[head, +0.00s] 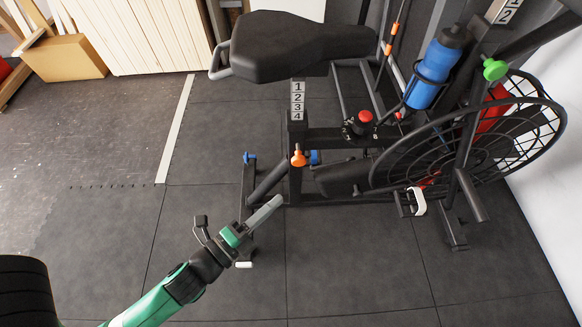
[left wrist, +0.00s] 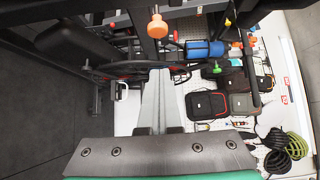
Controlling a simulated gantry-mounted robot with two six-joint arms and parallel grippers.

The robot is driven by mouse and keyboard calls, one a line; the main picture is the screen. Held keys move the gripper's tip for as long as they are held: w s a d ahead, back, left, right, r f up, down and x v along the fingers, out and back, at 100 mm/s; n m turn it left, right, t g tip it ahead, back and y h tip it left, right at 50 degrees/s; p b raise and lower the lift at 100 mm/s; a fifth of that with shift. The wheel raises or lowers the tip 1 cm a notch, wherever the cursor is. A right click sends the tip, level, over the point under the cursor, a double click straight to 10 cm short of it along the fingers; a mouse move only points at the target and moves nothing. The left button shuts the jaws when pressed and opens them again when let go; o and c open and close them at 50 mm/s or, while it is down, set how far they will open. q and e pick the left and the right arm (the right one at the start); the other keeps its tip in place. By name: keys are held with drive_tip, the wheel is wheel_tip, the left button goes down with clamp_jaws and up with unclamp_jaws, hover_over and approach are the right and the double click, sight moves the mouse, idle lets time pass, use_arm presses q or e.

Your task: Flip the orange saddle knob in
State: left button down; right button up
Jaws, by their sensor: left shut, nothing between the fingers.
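The orange saddle knob (head: 298,157) sits on the upright seat post of the exercise bike, below the number plate (head: 298,100) marked 1 to 4. In the left wrist view the knob (left wrist: 157,25) is near the top centre, beyond the fingertips. My left gripper (head: 277,202) is shut and empty, below and slightly left of the knob, apart from it. Its closed fingers also show in the left wrist view (left wrist: 156,85). The black saddle (head: 300,45) is above the post. My right gripper is not in view.
The bike's frame has a red-topped dial (head: 365,117), a blue bottle (head: 432,72), a green knob (head: 494,69) and a caged fan wheel (head: 520,125). A cardboard box (head: 66,58) stands far left. The dark floor mats in front are mostly clear.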

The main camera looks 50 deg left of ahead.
use_arm(q)
approach(303, 163)
drive_tip(key=w+d, duration=0.2)
drive_tip(key=w, duration=0.2)
drive_tip(key=w+a, duration=0.1)
drive_tip(key=a+b, duration=0.1)
drive_tip(key=shift+w+a+f, duration=0.1)
drive_tip(key=shift+w+a, duration=0.25)
drive_tip(key=shift+a, duration=0.05)
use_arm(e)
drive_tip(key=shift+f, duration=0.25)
